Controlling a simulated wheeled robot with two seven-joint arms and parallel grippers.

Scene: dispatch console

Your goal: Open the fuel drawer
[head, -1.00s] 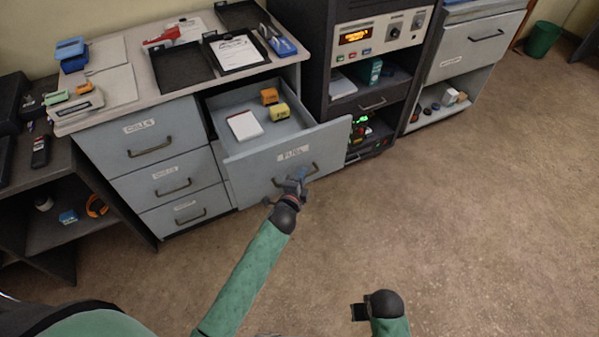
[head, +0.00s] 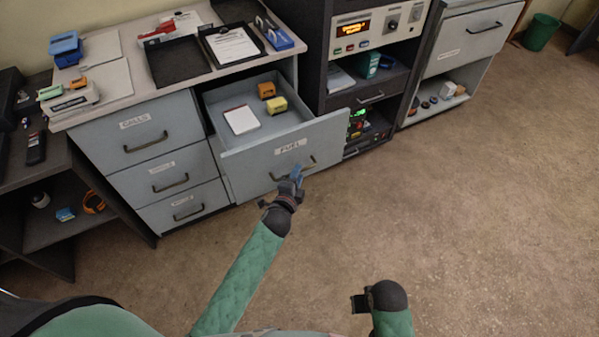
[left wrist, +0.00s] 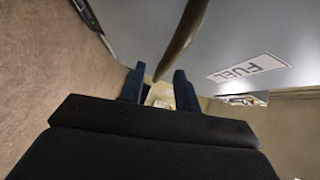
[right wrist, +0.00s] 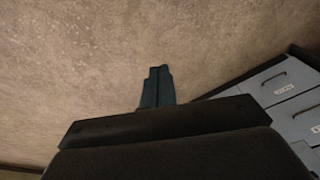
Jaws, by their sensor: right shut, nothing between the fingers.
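The fuel drawer (head: 262,168) is pulled well out of the cabinet, its grey front labelled FUEL (left wrist: 247,67). Its dark bar handle (head: 308,164) also shows in the left wrist view (left wrist: 182,38).
The open drawer holds a white pad (head: 241,119), an orange block (head: 266,90) and a yellow block (head: 276,106). Shut drawers (head: 152,139) stand to its left. A dark rack (head: 372,62) stands to the right. The floor (head: 450,200) in front is clear.

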